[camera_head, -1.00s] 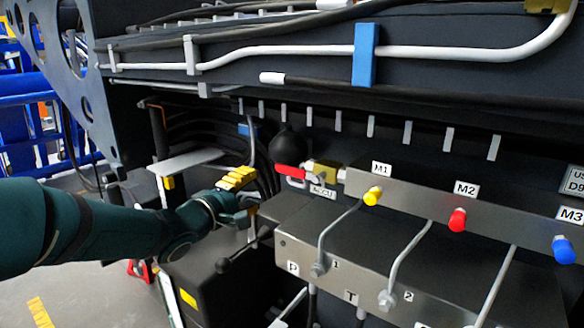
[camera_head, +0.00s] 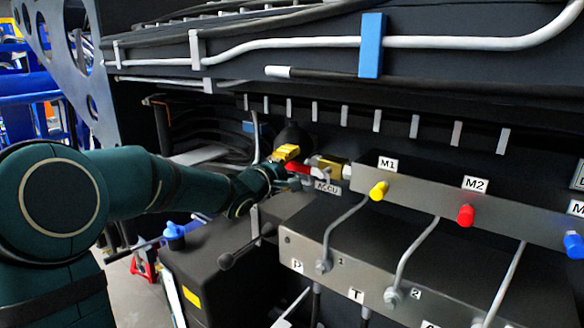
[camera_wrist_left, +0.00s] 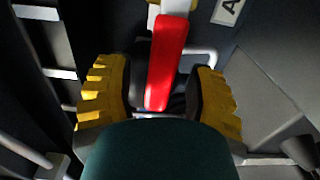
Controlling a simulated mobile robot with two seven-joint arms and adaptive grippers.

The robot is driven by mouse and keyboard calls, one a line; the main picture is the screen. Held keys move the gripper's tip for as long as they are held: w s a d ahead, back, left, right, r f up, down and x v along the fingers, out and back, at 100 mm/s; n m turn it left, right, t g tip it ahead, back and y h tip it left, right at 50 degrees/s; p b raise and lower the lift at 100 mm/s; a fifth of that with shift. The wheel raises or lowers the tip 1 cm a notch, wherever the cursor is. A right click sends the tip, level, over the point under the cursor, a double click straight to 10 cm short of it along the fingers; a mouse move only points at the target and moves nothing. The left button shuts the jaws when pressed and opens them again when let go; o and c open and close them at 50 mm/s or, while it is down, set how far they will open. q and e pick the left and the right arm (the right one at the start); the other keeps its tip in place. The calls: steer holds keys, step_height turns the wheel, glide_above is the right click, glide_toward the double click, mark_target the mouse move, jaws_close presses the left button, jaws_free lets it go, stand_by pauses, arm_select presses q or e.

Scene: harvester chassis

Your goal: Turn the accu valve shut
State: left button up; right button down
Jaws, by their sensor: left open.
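The accu valve has a red lever handle (camera_head: 299,168) beside a brass-coloured valve body (camera_head: 330,167), above the ACCU label (camera_head: 327,187). My left gripper (camera_head: 286,154) is at the handle's left end, partly in front of a black round accumulator. In the left wrist view the red handle (camera_wrist_left: 166,62) lies between the two yellow-backed fingers of my left gripper (camera_wrist_left: 165,95). The fingers are open, with a gap visible on both sides of the handle. The handle's near end is close to the gripper's palm. My right gripper is in neither view.
To the right, a grey manifold (camera_head: 450,198) carries yellow (camera_head: 379,189), red (camera_head: 465,215) and blue (camera_head: 572,244) caps. Below it stands a valve block with bent pipes. White and black hoses run above.

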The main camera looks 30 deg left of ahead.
arm_select(q)
jaws_close()
